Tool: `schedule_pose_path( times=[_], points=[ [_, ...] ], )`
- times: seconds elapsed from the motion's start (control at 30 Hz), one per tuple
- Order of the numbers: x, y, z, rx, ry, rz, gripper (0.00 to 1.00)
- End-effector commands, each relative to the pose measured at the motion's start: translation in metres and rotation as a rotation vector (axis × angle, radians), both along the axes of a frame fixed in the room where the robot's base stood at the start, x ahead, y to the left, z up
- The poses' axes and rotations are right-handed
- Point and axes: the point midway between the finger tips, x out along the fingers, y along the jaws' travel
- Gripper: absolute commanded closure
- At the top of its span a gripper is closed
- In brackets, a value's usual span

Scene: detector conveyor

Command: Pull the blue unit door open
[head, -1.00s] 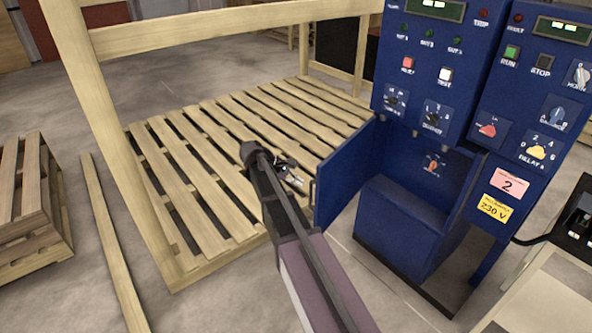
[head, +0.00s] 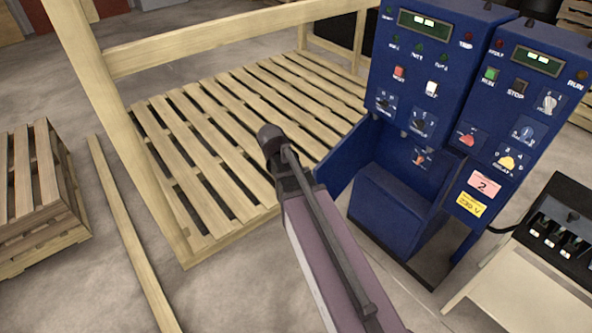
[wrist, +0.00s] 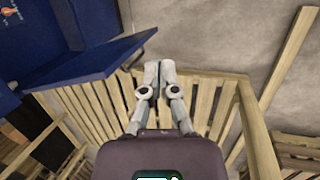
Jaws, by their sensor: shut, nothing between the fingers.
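The blue unit (head: 425,80) stands at the right in the head view, with its lower compartment exposed. Its blue door (head: 345,158) stands swung outward to the left, and my arm covers its lower part. In the head view the fingers are hidden behind my arm.
A low pallet platform (head: 215,130) with a wooden frame (head: 240,42) lies left of the unit. A stacked pallet (head: 35,200) and a loose beam (head: 130,235) are farther left. A pale table (head: 535,285) with a black device (head: 560,225) is at the right.

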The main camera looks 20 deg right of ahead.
Motion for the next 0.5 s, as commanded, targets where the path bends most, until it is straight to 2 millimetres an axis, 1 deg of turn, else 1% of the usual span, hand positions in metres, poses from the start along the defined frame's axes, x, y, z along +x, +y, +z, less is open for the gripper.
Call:
schedule_pose_path(
  times=[0.03,0.3,0.5],
  points=[
    [-0.01,0.004,0.019,0.023,-0.012,-0.02,1.0],
    [-0.041,0.026,0.066,0.153,-0.075,-0.146,1.0],
    [-0.06,0.041,0.095,0.24,-0.108,-0.231,1.0]
  ],
)
